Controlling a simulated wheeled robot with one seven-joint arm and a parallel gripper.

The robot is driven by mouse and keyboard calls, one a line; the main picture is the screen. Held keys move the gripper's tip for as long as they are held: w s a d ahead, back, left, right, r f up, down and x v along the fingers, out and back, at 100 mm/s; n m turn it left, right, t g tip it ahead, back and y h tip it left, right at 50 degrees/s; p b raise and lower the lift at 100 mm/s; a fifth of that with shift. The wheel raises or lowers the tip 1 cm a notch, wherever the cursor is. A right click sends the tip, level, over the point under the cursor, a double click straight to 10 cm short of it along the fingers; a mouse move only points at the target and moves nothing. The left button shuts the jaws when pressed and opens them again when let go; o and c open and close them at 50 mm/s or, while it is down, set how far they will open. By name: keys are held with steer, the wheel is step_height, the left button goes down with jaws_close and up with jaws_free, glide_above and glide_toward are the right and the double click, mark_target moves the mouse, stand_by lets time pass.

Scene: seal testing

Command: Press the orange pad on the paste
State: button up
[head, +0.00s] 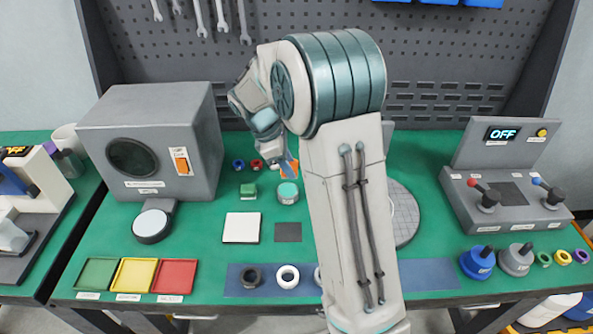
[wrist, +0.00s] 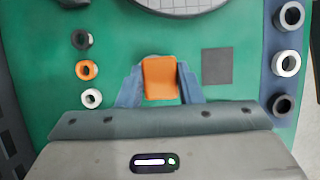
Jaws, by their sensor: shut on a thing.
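My gripper (wrist: 161,88) is shut on the orange pad (wrist: 160,77), which sits between its two blue fingers in the wrist view. In the head view the pad (head: 290,169) shows as a small orange patch at the fingertips of my gripper (head: 284,166). A small round tin with a pale teal top (head: 288,190), which looks like the paste, stands on the green table just below the pad. I cannot tell whether pad and tin touch.
A green block (head: 248,190), a white square plate (head: 241,228) and a dark square (head: 288,232) lie near the tin. A grey machine (head: 150,140) stands at left. A gridded disc (head: 405,213) lies right, partly behind my arm. Rings sit on a blue mat (head: 430,274) in front.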

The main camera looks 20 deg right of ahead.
mark_target(292, 190)
steer(key=shift+w+f, duration=0.35)
steer(key=shift+w, duration=0.4)
step_height(292, 190, down, 6)
steer(key=b, duration=0.5)
steer(key=shift+r, duration=0.1)
steer(key=shift+s+f, duration=0.1)
steer(key=shift+f, duration=0.55)
stand_by(1.7)
steer(key=shift+r, duration=0.15)
step_height(292, 190, up, 7)
steer(key=p, duration=0.6)
stand_by(0.8)
